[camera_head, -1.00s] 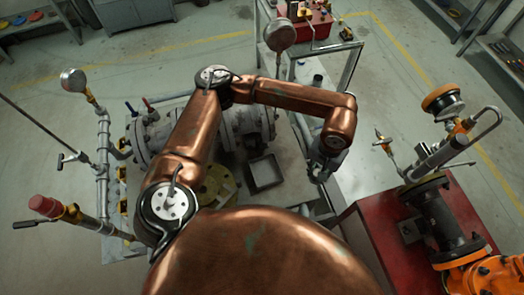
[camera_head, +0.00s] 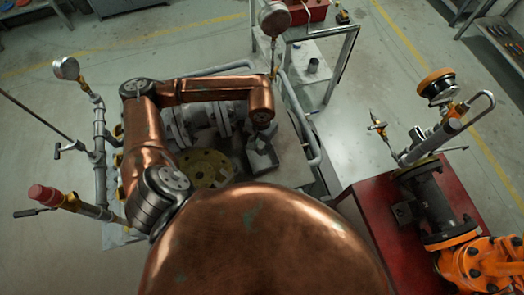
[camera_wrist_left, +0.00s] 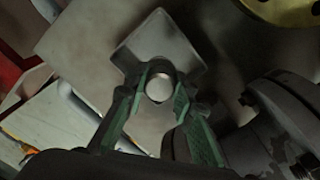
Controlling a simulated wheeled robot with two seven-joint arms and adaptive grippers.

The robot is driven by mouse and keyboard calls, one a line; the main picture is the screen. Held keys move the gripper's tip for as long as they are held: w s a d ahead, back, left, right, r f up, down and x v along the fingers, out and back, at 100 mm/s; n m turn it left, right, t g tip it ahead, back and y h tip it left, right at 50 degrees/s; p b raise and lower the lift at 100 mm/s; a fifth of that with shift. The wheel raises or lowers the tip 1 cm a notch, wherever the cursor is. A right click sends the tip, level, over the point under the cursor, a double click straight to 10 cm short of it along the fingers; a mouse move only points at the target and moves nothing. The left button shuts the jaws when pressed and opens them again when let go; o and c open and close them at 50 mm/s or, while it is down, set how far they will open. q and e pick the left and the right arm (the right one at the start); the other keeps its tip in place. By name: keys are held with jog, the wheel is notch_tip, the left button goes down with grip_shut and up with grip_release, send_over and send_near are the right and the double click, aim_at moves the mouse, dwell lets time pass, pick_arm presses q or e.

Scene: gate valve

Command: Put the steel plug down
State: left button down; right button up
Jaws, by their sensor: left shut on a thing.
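My left gripper (camera_head: 262,138) hangs from the copper arm, over the grey open tray (camera_head: 265,162) on the bench. In the left wrist view my left gripper (camera_wrist_left: 157,95) has its green-padded fingers shut on the round, pale steel plug (camera_wrist_left: 159,89). The plug's end face shows between the fingers. The tray (camera_wrist_left: 150,38) lies beyond the fingertips in that view, and its inside looks empty where it shows. The fingers hide part of its near side. I cannot tell the height of the plug above the tray. My right gripper is not in view.
A yellow flange (camera_head: 207,168) lies left of the tray, with the grey flanged valve body (camera_head: 200,118) behind. A gauge on a pipe (camera_head: 67,69) stands at the left. A red stand (camera_head: 375,215) with a dark pipe (camera_head: 430,200) is at the right. A grey rail borders the bench's right side.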

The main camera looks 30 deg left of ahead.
aim_at(262, 151)
pick_arm(q)
jog(key=shift+w+f, duration=0.2)
jog(key=shift+f, duration=0.5)
notch_tip(262, 151, down, 2)
jog(key=shift+s+d+f, duration=0.1)
jog(key=shift+f, duration=0.5)
jog(key=c, duration=2.1)
grip_release()
jog(key=shift+f, duration=0.1)
jog(key=o, duration=0.5)
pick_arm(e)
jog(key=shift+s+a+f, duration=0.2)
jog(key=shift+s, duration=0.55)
